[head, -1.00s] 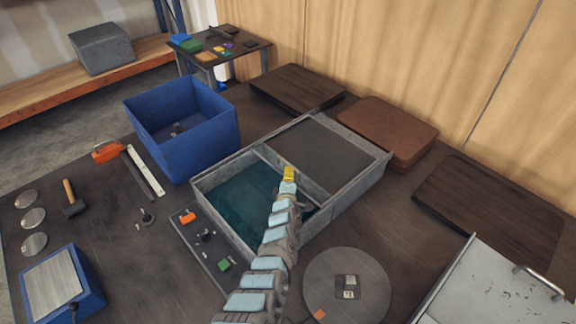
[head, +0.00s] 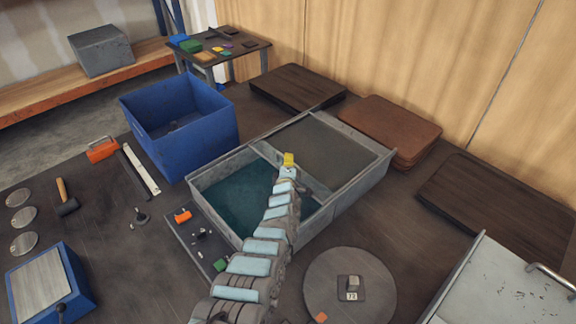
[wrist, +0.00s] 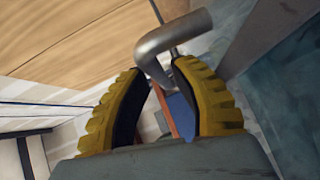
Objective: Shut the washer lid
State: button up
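The washer is a grey metal tub (head: 193,187) with teal liquid in its open left part. Its lid, a dark flat panel in a grey frame (head: 330,150), covers only the right part. My gripper (head: 288,160) is over the lid's left edge; its yellow fingertips show small there. In the wrist view my gripper (wrist: 158,66) has its two yellow, black-lined fingers apart. A bent grey metal handle (wrist: 172,35) passes at the gap between the fingertips. I cannot tell whether the fingers touch it. My arm hides part of the tub's near side.
A blue bin (head: 185,135) stands left of the washer. A switch panel (head: 205,245) is at its near left side, and a round plate (head: 350,300) is nearer. Brown boards (head: 390,130) lie behind and right. A white cabinet (head: 500,290) with a handle stands at lower right.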

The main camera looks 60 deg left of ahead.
jog(key=shift+w+a+f+b, duration=0.1)
jog(key=shift+w+a+b, duration=0.25)
jog(key=shift+a+b, duration=0.25)
jog(key=shift+d, duration=0.1)
grip_shut()
